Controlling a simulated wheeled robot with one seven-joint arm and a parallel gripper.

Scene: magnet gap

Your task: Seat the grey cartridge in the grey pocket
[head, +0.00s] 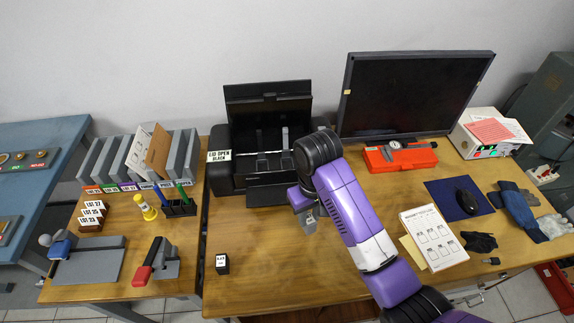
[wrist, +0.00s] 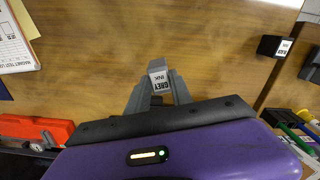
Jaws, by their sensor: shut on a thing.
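My gripper (wrist: 158,88) is shut on the grey cartridge (wrist: 158,73), whose white label reads GREY INK. In the head view my gripper (head: 307,218) hangs over the bare table in front and to the right of the printer, with only a bit of the cartridge's label showing. The black printer (head: 222,170) stands at the back with its lid up; a sign beside it reads LID OPEN BLACK. Inside are dark slots with a few grey upright parts (head: 285,138). I cannot tell which slot is the grey pocket. Cartridge and printer are apart.
A small black cartridge (head: 222,263) stands on the table's front left; it also shows in the wrist view (wrist: 268,46). The table's front middle is clear.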

